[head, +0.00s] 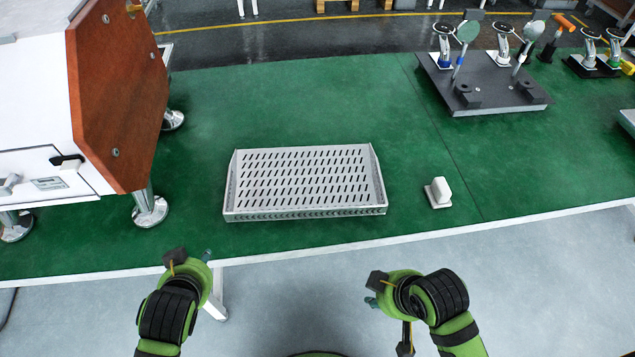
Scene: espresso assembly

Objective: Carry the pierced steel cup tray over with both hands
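The pierced steel cup tray (376,198) lies flat on the green bench top, near its front edge in the middle of the head view. It is a shallow grey tray with rows of slots and raised side walls, and it looks empty. My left gripper (206,256) is in front of the bench edge, below and left of the tray, and does not touch it. My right gripper (371,301) is also in front of the edge, below the tray's right end, apart from it. The fingers of both are mostly hidden by the wrists, so their opening does not show.
A white machine with brown side panel (115,95) stands on metal feet at left. A small white block (438,193) sits right of the tray. A dark stand (485,85) with tools is at back right. The bench (320,105) behind the tray is clear.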

